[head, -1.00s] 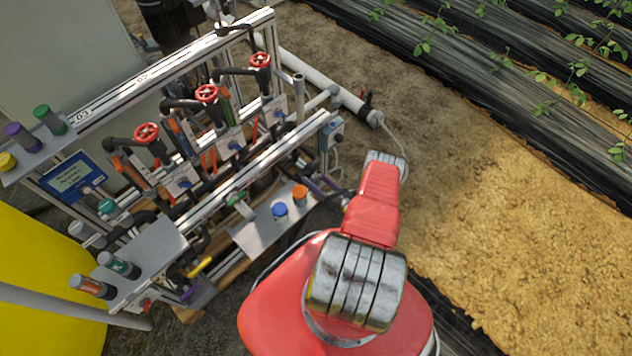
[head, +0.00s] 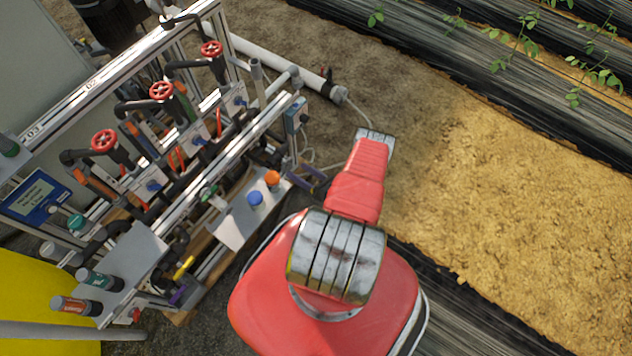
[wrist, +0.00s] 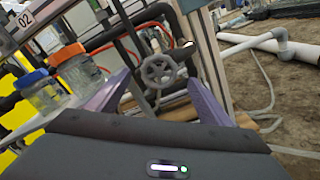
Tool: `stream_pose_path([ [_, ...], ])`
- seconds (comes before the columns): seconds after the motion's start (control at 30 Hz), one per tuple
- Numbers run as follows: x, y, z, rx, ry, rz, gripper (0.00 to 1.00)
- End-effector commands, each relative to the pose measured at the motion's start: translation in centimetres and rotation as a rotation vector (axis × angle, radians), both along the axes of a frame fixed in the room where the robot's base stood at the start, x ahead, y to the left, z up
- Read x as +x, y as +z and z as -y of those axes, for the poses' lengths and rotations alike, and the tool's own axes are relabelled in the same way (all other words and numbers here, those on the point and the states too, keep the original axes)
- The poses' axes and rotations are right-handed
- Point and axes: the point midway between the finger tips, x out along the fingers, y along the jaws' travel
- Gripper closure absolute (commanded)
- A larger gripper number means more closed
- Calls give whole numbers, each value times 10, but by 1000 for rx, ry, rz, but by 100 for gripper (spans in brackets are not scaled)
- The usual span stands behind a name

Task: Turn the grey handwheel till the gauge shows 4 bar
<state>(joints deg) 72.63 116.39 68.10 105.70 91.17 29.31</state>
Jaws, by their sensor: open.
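The grey handwheel (wrist: 158,70) is a small spoked wheel in the middle of the wrist view, facing me. My gripper (wrist: 158,80) is open, with one purple finger at the left of the wheel and one at the right. The wheel shows between the fingers, apparently a little beyond their tips; I cannot tell whether they touch it. In the head view I cannot make out the grey wheel, and my red arm reaches beside the skid's right end. No readable gauge dial shows in either view.
Jars with a blue lid (wrist: 66,53) and an orange lid (wrist: 30,79) stand left of my gripper. A metal post (wrist: 212,60) rises close on the right. Three red handwheels (head: 161,91) sit on the skid. A white pipe (head: 285,68) lies behind; open soil lies right.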

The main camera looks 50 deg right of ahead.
Motion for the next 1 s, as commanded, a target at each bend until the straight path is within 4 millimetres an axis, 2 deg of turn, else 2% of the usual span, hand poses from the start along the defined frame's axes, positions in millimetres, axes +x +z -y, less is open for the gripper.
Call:
stream_pose_path([
  [0.4,-49,0,2,0,-4,0,26],
  [0.6,-66,0,2,0,-2,0,26],
  [1.0,-73,-1,2,0,0,0,26],
])
